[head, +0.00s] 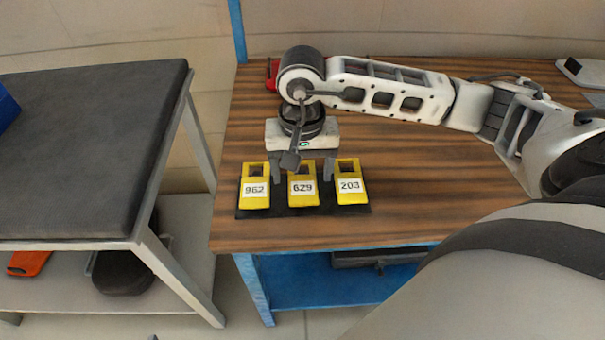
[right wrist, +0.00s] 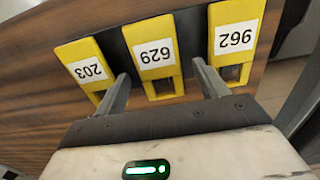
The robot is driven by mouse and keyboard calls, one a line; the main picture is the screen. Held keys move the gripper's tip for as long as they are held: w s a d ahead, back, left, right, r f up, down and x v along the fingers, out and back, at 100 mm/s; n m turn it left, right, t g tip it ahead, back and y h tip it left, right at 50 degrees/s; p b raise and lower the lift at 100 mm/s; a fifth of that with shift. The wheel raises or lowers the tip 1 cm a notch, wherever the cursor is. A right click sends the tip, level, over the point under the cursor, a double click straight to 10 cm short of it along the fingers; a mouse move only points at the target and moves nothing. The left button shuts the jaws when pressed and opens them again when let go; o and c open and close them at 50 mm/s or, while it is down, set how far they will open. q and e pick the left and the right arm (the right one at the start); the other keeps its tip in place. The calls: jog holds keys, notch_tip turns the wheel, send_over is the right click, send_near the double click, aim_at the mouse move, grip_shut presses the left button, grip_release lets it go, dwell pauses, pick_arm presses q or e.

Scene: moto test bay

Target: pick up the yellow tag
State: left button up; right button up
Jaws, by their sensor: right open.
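Three yellow tags with white number labels lie in a row on a black mat (head: 328,210) on the wooden table. They read 962 (head: 255,190), 629 (head: 303,188) and 203 (head: 351,186). Each has a dark opening at one end. My right gripper (head: 302,177) is open and empty, with its fingers pointing down on either side of the middle tag, 629. In the right wrist view the tag 629 (right wrist: 154,52) shows between the two fingertips (right wrist: 160,76), and both fingers look apart from it. Tags 203 (right wrist: 88,66) and 962 (right wrist: 235,38) lie outside the fingers. My left gripper is out of view.
The wooden table (head: 400,215) is clear right of the mat. A red object (head: 272,75) sits at its back left, partly behind my arm. A dark-topped bench (head: 80,150) stands to the left across a gap. A grey device (head: 580,72) lies at the back right.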

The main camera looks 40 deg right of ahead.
aim_at(301, 177)
jog(key=shift+f, duration=0.1)
dwell(0.4)
jog(key=c, duration=1)
jog(key=shift+c, duration=0.2)
jog(key=shift+r+p, duration=0.45)
jog(key=shift+p, duration=0.15)
notch_tip(301, 177, up, 3)
jog(key=shift+w+f+b, duration=0.1)
jog(key=shift+f+b, duration=0.05)
jog(key=shift+b, duration=0.15)
jog(key=s+a+r+b, duration=0.1)
jog(key=s+a+r, duration=0.1)
jog(key=a+r, duration=0.8)
jog(key=a, duration=0.3)
jog(key=shift+s+a, duration=0.35)
jog(key=shift+a, duration=0.05)
